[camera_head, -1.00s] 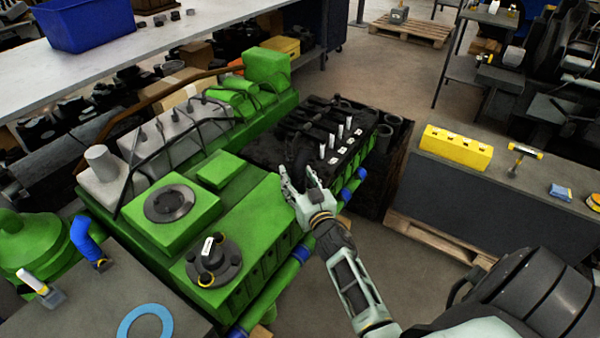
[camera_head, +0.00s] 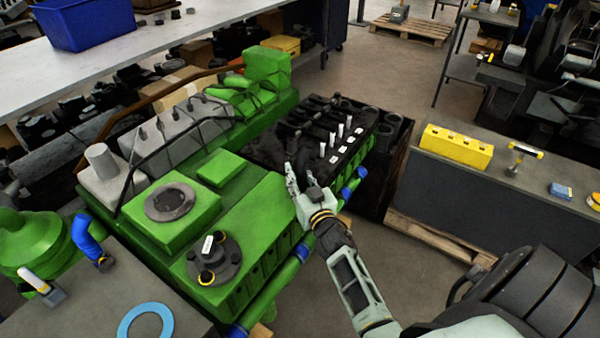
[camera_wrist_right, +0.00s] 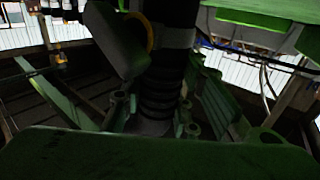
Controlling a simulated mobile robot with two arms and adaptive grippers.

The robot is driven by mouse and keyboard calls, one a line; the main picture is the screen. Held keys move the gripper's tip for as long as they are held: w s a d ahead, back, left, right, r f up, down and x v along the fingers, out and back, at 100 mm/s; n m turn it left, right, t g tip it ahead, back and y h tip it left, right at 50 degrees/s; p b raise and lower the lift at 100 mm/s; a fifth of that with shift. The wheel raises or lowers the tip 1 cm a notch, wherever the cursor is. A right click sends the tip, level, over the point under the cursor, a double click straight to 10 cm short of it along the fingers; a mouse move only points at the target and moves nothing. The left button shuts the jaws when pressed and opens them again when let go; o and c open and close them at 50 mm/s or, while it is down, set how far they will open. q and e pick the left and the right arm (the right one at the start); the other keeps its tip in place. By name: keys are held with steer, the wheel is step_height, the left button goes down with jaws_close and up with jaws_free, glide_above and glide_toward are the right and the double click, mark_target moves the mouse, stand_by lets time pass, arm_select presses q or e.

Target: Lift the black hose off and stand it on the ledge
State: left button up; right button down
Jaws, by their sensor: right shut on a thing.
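My right gripper (camera_head: 305,182) reaches over the near right side of the green engine (camera_head: 255,207), beside its black top section. It is shut on the black hose (camera_head: 314,192), of which only a small dark end shows between the fingers in the head view. In the right wrist view the hose (camera_wrist_right: 162,85) is dark and ribbed, standing lengthwise between the finger parts. I cannot tell whether its lower end still touches the engine. My left gripper is out of view.
A grey bench top (camera_head: 560,180) at right holds a yellow block (camera_head: 456,147), a T-shaped tool and a blue item, with bare room between. A grey surface (camera_head: 80,315) at front left carries a blue ring (camera_head: 146,321). Blue-banded pipes run along the engine's near side.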

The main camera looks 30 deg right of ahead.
mark_target(302, 169)
steer(key=shift+r, duration=0.1)
step_height(302, 169, up, 5)
steer(key=shift+f+p, duration=0.2)
steer(key=shift+p, duration=0.35)
steer(key=s+d+r+p, duration=0.5)
steer(key=s+d+r, duration=0.2)
steer(key=r, duration=0.4)
steer(key=shift+s+d+r+p, duration=0.15)
steer(key=shift+s+d+p, duration=0.25)
steer(key=shift+d, duration=0.5)
steer(key=shift+w, duration=0.1)
